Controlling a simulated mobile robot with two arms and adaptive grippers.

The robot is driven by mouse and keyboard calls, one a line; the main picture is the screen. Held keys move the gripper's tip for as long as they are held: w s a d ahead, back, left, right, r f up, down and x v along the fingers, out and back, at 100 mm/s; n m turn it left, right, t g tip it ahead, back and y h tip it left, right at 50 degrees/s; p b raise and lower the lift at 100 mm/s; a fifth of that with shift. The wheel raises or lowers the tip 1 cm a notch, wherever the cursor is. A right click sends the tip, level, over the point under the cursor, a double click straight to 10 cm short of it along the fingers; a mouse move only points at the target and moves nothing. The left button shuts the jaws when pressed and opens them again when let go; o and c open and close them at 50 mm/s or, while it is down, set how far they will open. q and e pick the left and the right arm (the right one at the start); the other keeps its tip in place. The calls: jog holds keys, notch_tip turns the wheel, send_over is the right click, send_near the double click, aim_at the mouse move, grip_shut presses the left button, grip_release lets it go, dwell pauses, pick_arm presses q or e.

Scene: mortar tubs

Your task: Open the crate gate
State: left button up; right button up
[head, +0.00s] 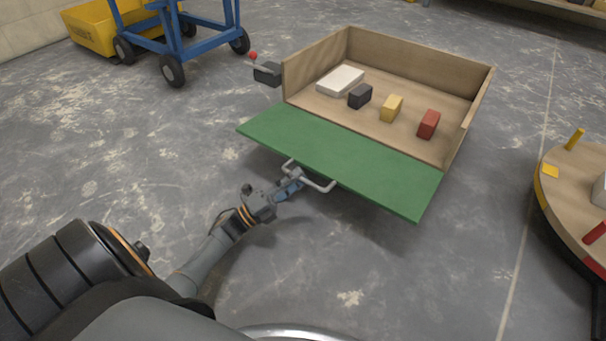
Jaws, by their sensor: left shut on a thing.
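The wooden crate (395,44) stands open-topped on the floor. Its green gate (345,158) is folded down and out from the crate's front, lying nearly flat and tilted slightly toward me. A metal bar handle (320,186) sits on the gate's near edge. My left gripper (294,178) is shut on this handle, reaching up from the lower left. The fingertips are small and partly hidden at the handle. My right gripper is not in view.
In the crate lie a white block (341,80), a black block (360,96), a yellow block (391,108) and a red block (429,124). A dark box with a red knob (266,73) is by the crate's left corner. A blue wheeled cart (190,45) and yellow tub (90,28) stand upper left; a round table (560,205) is right.

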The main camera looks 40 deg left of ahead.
pick_arm(q)
jog(key=v, duration=0.5)
jog(key=shift+a+r, duration=0.15)
